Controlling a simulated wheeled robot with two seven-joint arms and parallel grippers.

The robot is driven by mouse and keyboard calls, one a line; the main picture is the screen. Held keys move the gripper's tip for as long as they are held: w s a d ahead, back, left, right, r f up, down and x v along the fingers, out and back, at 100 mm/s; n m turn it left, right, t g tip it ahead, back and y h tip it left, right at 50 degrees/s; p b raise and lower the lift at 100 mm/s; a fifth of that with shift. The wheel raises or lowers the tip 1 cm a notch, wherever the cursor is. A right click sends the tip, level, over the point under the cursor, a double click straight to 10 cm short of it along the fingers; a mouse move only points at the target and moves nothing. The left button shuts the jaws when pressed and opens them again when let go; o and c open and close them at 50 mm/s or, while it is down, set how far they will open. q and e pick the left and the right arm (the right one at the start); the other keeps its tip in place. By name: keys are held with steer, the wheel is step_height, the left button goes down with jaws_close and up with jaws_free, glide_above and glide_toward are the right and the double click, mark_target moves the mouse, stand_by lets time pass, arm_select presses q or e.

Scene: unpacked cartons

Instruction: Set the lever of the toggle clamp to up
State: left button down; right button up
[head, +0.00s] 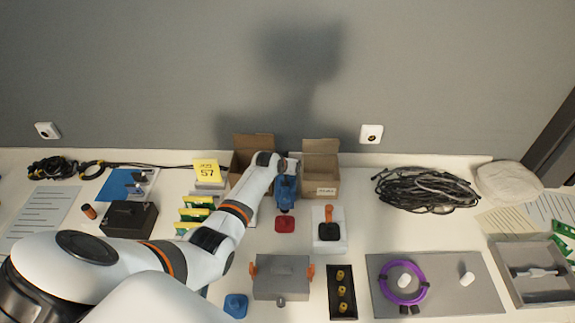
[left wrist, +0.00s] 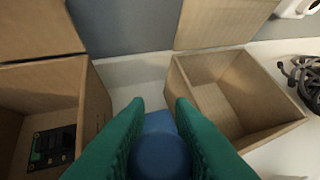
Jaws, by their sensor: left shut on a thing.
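My left gripper (head: 287,181) is in front of the two open cartons, reaching in from the left. Its green fingers (left wrist: 160,104) are shut on a blue thing with a rounded top (left wrist: 158,150), which also shows in the head view (head: 286,196). The fingers hide part of it. An orange lever (head: 328,212) stands on a black body on a white block (head: 328,242), right of the gripper and apart from it. It may be the toggle clamp, but I cannot tell for certain. My right gripper is not in view.
Open cartons stand at left (head: 241,161) and right (head: 322,176) of the gripper. A red piece (head: 285,224) lies in front of it. A grey box with orange sides (head: 281,277) is nearer. Black cables (head: 427,190) lie at right. Bare table separates several items.

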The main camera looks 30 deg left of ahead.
arm_select(q)
steer(key=shift+w+a+f+g+h+b, duration=0.2)
steer(key=shift+w+f+g+h+b, duration=0.2)
steer(key=shift+g, duration=0.4)
steer(key=c, duration=1.3)
jaws_free()
steer(key=shift+o, duration=0.2)
steer(key=shift+s+r, duration=0.2)
steer(key=shift+r, duration=0.05)
steer(key=p+v, duration=0.1)
steer(key=v, duration=1)
steer(key=shift+r, duration=0.15)
steer(key=shift+a, duration=0.1)
